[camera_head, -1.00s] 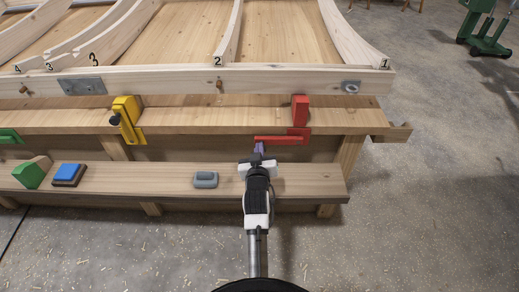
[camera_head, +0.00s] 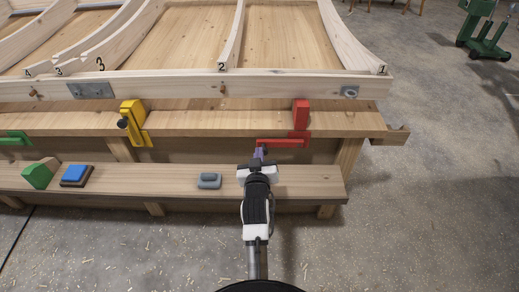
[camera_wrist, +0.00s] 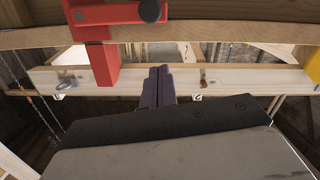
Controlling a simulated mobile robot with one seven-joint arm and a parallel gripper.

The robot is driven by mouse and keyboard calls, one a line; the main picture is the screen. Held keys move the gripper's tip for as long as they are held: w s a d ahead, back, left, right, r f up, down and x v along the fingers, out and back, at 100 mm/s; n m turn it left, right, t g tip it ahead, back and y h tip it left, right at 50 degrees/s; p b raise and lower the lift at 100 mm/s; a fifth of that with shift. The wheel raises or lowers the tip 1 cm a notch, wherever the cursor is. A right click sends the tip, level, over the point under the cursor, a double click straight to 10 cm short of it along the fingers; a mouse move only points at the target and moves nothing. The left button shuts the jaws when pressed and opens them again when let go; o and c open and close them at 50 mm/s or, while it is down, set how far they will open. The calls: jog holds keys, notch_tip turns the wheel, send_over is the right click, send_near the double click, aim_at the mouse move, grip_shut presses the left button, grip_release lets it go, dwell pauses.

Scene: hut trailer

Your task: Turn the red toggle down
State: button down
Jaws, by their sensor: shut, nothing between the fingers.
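The red toggle (camera_head: 300,116) is mounted on the front edge of the wooden workbench. Its upright block stands at the right, and its red arm (camera_head: 277,143) lies level, pointing left. My gripper (camera_head: 259,153) is shut and empty, with its purple fingertips just below the left end of that arm; I cannot tell whether they touch it. In the wrist view the red toggle (camera_wrist: 96,50) is at the upper left, with a dark round knob (camera_wrist: 149,10) on its arm. The purple fingers (camera_wrist: 157,86) are together at the centre, pointing toward the bench edge.
A yellow toggle (camera_head: 132,122) and a green one (camera_head: 14,139) sit farther left on the same edge. The lower shelf (camera_head: 310,182) holds a grey block (camera_head: 208,181), a blue block (camera_head: 77,174) and a green block (camera_head: 38,175).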

jog(key=s, duration=0.5)
jog(key=shift+s+r, duration=0.25)
jog(key=shift+r, duration=0.15)
